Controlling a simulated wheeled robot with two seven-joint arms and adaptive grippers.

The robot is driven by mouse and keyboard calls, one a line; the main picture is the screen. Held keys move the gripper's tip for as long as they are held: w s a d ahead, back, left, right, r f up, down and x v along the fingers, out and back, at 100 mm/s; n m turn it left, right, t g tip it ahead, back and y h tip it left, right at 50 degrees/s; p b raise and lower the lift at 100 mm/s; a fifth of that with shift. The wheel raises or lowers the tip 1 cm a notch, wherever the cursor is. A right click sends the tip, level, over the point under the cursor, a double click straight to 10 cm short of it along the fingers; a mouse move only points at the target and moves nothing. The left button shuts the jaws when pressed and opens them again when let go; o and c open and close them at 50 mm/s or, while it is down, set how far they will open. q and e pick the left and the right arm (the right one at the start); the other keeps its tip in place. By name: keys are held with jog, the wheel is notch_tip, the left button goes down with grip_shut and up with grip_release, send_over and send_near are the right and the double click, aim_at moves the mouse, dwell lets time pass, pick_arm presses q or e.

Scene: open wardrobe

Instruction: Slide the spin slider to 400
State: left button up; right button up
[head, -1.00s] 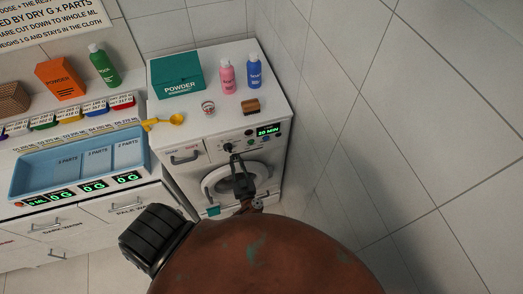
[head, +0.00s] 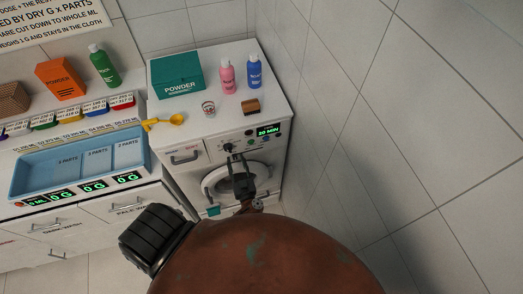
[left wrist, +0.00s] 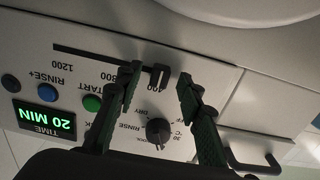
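The white washing machine (head: 180,175) stands against the right wall with its control panel facing me. In the left wrist view the panel is upside down. The spin slider's dark track (left wrist: 95,55) runs beside the labels 1200, 800 and 400. Its black handle (left wrist: 160,77) is at the 400 end, close to that label. My left gripper (left wrist: 158,78) is open, one finger on each side of the handle, with visible gaps. In the head view my left gripper (head: 239,158) is in front of the panel and hides the slider. My right gripper is not in view.
A round dial (left wrist: 159,131) and a green start button (left wrist: 92,103) sit near the fingers. The display (head: 268,130) reads 20 MIN. A powder box (head: 178,73), pink bottle (head: 227,77) and blue bottle (head: 254,73) stand on top. A tiled wall is close on the right.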

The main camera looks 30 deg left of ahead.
pick_arm(q)
jog(key=shift+p+v, duration=0.45)
jog(key=shift+v, duration=0.6)
jog(key=p+v, duration=0.1)
jog(key=v, duration=0.3)
jog(key=shift+s+d, duration=0.25)
jog(key=s+d+f+m+h+b, duration=0.2)
jog(key=d+f+m+h+b, duration=0.15)
jog(key=f, duration=0.65)
jog(key=s+d+f+m+h+b, duration=0.25)
jog(key=f+h, duration=0.25)
jog(key=f, duration=0.5)
jog(key=s+d+f+m+h+b, duration=0.15)
jog(key=f+m+h, duration=0.25)
jog(key=f, duration=0.7)
jog(key=s+f+m+g+h+b, duration=0.1)
jog(key=s+f+g+h+b, duration=0.3)
jog(key=s+f, duration=0.85)
jog(key=s+a+f+g+y, duration=0.1)
jog(key=s+f+g, duration=0.2)
jog(key=s, duration=0.6)
jog(key=s+a+f+g+y+b, duration=0.1)
jog(key=s+a+f+g+y, duration=0.1)
jog(key=s+f, duration=0.3)
jog(key=s+g, duration=0.1)
jog(key=s, duration=0.3)
jog(key=shift+s+f+g+b, duration=0.2)
jog(key=shift+f+g+b, duration=0.1)
jog(key=shift+f, duration=0.05)
